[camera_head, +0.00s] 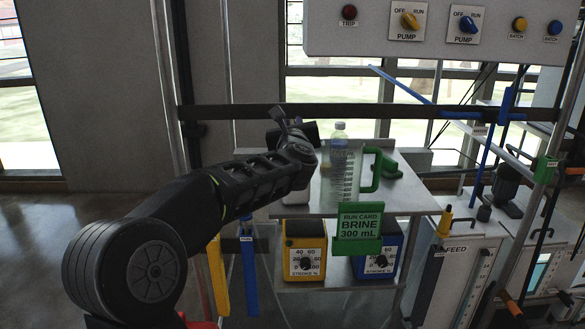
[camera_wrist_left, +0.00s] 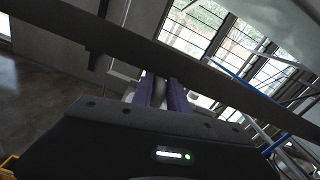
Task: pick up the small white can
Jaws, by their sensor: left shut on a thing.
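My left arm reaches in from the left in the head view. My left gripper (camera_head: 284,116) is raised above the back left of the grey shelf. Its purple fingers (camera_wrist_left: 166,92) show close together in the left wrist view. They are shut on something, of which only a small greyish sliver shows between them. I take it for the small white can, but its shape and colour are mostly hidden. My right gripper is not in view.
A clear measuring jug (camera_head: 345,176) with a green handle and a bottle stand on the grey shelf (camera_head: 400,200). A green run card (camera_head: 358,229) hangs at its front. A dark rail (camera_head: 350,111) crosses behind, near the gripper. A control panel (camera_head: 440,30) hangs above.

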